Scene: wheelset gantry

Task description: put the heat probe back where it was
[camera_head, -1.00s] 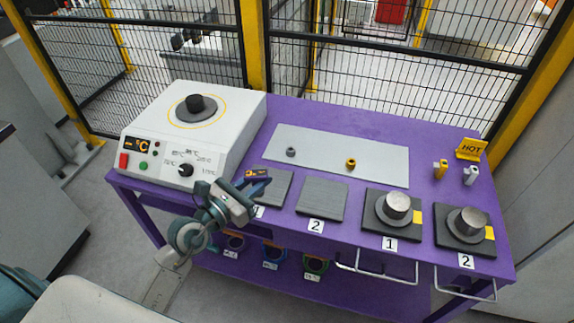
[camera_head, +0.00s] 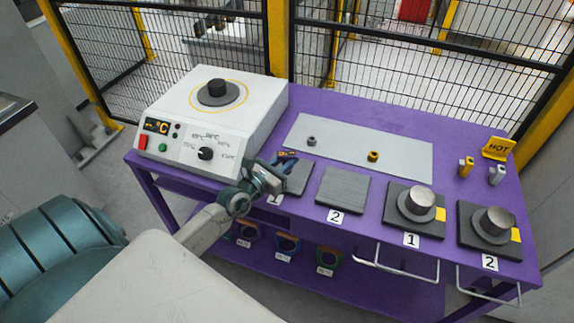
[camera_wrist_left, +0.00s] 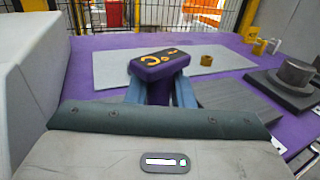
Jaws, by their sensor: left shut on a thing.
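My left gripper (camera_head: 274,172) is shut on the heat probe (camera_head: 285,159), beside the front right corner of the white heater box and by the dark pad labelled 1 (camera_head: 298,180). In the left wrist view the heat probe (camera_wrist_left: 160,62) is a dark purple body with a yellow display, standing up between the two blue-grey fingers (camera_wrist_left: 160,92). Its lower part is hidden by the gripper. My right gripper is not in view.
The white heater box (camera_head: 240,130) stands left on the purple table (camera_head: 350,120). A grey plate (camera_head: 340,145) bears two small collars. Pads with metal cylinders stand right, near the yellow HOT sign (camera_head: 497,148). Wire fencing stands behind; handles (camera_head: 395,268) stick out in front.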

